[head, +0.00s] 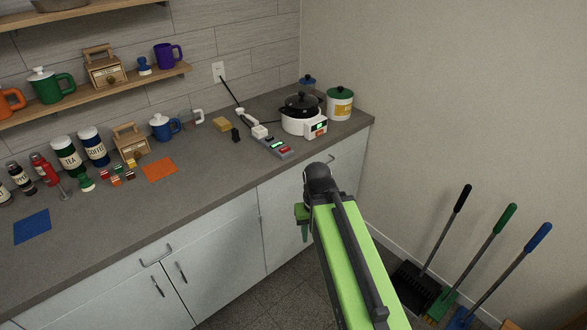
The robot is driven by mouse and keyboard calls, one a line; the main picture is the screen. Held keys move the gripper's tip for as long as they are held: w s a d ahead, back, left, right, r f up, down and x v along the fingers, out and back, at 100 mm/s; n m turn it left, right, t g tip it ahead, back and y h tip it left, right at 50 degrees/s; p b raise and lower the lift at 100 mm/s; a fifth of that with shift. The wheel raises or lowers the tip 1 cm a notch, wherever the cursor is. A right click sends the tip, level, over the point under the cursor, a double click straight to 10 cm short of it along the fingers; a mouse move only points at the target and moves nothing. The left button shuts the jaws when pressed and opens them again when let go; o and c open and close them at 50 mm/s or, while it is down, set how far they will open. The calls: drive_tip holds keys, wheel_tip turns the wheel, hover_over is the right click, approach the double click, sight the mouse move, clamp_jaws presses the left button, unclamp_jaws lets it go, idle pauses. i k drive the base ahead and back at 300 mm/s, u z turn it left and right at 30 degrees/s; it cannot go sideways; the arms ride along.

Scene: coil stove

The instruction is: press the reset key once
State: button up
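A small grey key panel (273,147) with a lit green display and coloured keys lies on the counter, in front of the white stove unit (303,121). The unit bears a black lidded pot (301,104) and has its own front panel (317,128) with a green display and a red spot. The labels are too small to read, so I cannot tell which key is reset. My green arm reaches up from the bottom right, in front of the counter's edge. A green part at its far end (303,215) shows beside the dark joint. The gripper fingers cannot be made out.
The grey counter (205,180) runs along the wall. Brooms (497,247) lean at the right wall. Canisters and coloured blocks fill the left.

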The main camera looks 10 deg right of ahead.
sight(285, 149)
drive_tip(key=u, duration=0.15)
drive_tip(key=k, duration=0.2)
drive_tip(key=z, duration=1.55)
drive_tip(key=i, duration=1.1)
drive_tip(key=u, duration=1.9)
drive_tip(key=i, duration=1)
